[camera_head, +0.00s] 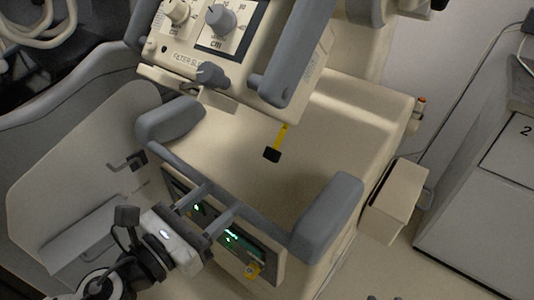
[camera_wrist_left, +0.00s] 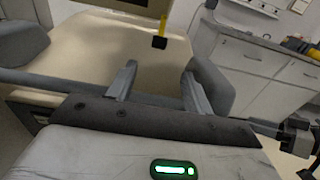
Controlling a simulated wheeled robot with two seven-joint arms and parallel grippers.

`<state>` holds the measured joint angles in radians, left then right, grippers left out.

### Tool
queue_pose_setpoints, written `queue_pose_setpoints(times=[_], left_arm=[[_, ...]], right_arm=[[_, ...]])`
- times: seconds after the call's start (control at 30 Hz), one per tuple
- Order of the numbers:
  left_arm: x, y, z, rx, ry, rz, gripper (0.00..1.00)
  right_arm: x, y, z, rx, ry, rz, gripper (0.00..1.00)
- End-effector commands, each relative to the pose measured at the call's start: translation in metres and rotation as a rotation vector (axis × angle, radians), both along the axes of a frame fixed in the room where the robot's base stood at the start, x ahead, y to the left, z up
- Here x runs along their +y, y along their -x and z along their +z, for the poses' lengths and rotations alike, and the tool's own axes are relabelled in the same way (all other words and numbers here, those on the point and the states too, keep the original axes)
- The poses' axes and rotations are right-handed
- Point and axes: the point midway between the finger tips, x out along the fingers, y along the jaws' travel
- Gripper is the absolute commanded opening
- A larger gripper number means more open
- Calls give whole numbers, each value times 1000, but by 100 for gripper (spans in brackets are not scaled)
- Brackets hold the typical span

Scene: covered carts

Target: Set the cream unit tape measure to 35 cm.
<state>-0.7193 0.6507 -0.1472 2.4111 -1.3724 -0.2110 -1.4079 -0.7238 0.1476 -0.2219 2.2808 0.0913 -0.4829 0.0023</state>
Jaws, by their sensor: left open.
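The yellow tape (camera_head: 283,133) of the tape measure hangs from under the upper head of the cream unit (camera_head: 348,112) and ends in a black tab (camera_head: 272,154). A short length shows; its marks are too small to read. The tape's tab also shows in the left wrist view (camera_wrist_left: 159,42), beyond my fingers. My left gripper (camera_head: 223,199) is open and empty, in front of the unit's grey front bar and below the tab in the picture. In the left wrist view its fingers (camera_wrist_left: 160,75) stand apart, the tab above the gap. I cannot identify my right gripper.
The upper head carries a cm dial (camera_head: 220,18), a smaller dial (camera_head: 178,10) and a grey lever (camera_head: 212,74). Grey bumpers (camera_head: 328,215) flank the front bar. A lit panel (camera_head: 232,237) sits below it. A cream box (camera_head: 393,200) juts out at the right. Air around the tab looks clear.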

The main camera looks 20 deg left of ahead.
Motion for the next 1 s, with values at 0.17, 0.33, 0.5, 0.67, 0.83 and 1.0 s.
queue_pose_setpoints(times=[0.17,0.33,0.5,0.67,0.83,1.0], left_arm=[[-9,-27,7,-4,1,1,51],[-19,-54,6,-2,2,2,51],[-30,-85,6,-2,4,2,51],[-40,-110,4,0,3,2,51],[-46,-127,1,1,3,2,51],[-48,-132,0,2,3,1,51]], right_arm=[[-1,0,14,18,-3,-4,36],[-1,0,17,39,-9,-13,36],[-1,-1,22,49,-12,-17,36],[-2,-1,24,52,-3,-18,36],[-4,-3,22,52,8,-18,36],[-4,-3,21,54,12,-17,36]])
